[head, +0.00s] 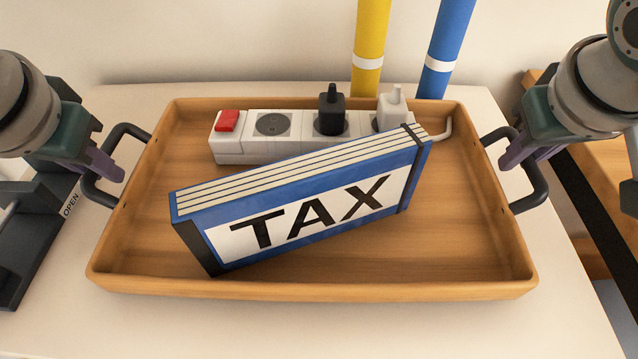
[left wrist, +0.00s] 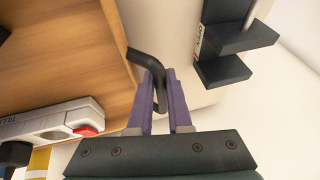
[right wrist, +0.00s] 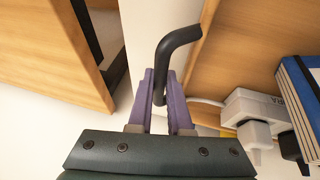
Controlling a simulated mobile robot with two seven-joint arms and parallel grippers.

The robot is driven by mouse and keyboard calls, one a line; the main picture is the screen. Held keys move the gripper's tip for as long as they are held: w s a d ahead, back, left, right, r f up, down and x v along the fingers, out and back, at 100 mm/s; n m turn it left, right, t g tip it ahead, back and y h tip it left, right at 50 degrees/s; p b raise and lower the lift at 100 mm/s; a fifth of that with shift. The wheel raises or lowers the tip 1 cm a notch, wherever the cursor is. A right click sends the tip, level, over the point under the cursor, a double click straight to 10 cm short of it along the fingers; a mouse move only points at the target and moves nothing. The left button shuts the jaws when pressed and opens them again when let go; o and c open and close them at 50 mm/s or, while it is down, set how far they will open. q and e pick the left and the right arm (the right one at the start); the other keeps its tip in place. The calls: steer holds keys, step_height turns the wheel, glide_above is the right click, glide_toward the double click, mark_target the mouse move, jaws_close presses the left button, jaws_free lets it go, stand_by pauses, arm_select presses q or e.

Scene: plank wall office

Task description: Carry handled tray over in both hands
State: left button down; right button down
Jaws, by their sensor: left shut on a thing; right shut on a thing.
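The wooden tray (head: 460,270) has a dark handle at each short end. On it lie a blue TAX binder (head: 310,205), set diagonally, and a white power strip (head: 235,150) with a red switch, a black plug and a white plug. My left gripper (head: 112,172) is shut on the left handle (head: 93,190); the left wrist view shows the handle (left wrist: 148,62) between its purple fingers (left wrist: 160,85). My right gripper (head: 512,158) is shut on the right handle (head: 541,190), which the right wrist view shows (right wrist: 175,42) between the fingers (right wrist: 162,85). I cannot tell whether the tray touches the surface below.
A white tabletop (head: 330,330) lies under the tray. A yellow tube (head: 369,45) and a blue tube (head: 445,50) stand behind it. A dark stand labelled OPEN (head: 45,230) is close at left. Wooden furniture (head: 595,190) stands at right, past a gap.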

arm_select(q)
steer(key=shift+f, duration=0.45)
arm_select(e)
steer(key=shift+f, duration=0.45)
arm_select(q)
steer(key=c, duration=1.3)
jaws_free()
steer(key=shift+f+b, duration=0.2)
steer(key=shift+b, duration=0.2)
arm_select(e)
steer(key=c, duration=1.3)
jaws_free()
steer(key=shift+f, duration=0.25)
arm_select(q)
steer(key=shift+o, duration=0.7)
steer(key=shift+r, duration=0.15)
arm_select(e)
steer(key=shift+o, duration=0.7)
steer(key=shift+r, duration=0.2)
arm_select(q)
steer(key=o, duration=0.3)
steer(key=shift+w, duration=0.1)
arm_select(e)
steer(key=o, duration=0.3)
steer(key=shift+w, duration=0.1)
